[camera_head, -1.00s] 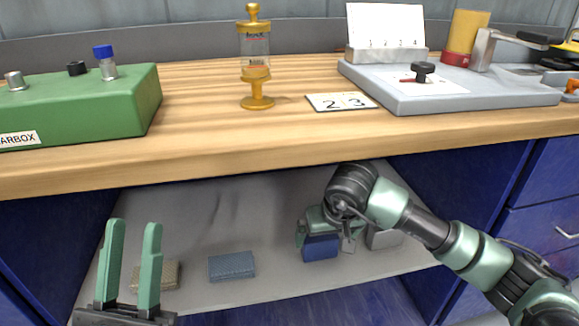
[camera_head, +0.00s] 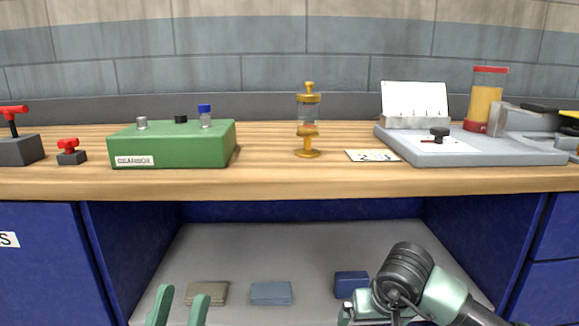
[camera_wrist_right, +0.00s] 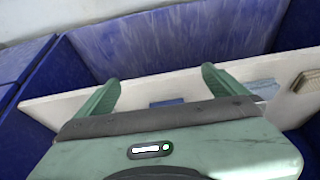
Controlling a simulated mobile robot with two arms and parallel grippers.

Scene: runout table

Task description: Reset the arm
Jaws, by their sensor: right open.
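My left gripper (camera_head: 182,297) shows at the bottom left of the head view. Its two green fingers are apart with nothing between them. My right arm comes in from the lower right, and its wrist hides much of my right gripper (camera_head: 368,312) there. In the right wrist view the right gripper (camera_wrist_right: 160,80) has its fingers wide apart and empty. It faces the shelf edge (camera_wrist_right: 135,105) and a blue cabinet panel. A dark blue box (camera_head: 351,284) sits on the shelf just beyond the right gripper in the head view.
A tan box (camera_head: 207,292) and a grey-blue box (camera_head: 271,293) lie on the grey shelf (camera_head: 300,242) under the wooden bench (camera_head: 290,182). A green gearbox (camera_head: 172,145), a brass oiler (camera_head: 308,130) and a grey plate fixture (camera_head: 470,150) stand on top. Blue cabinets flank the opening.

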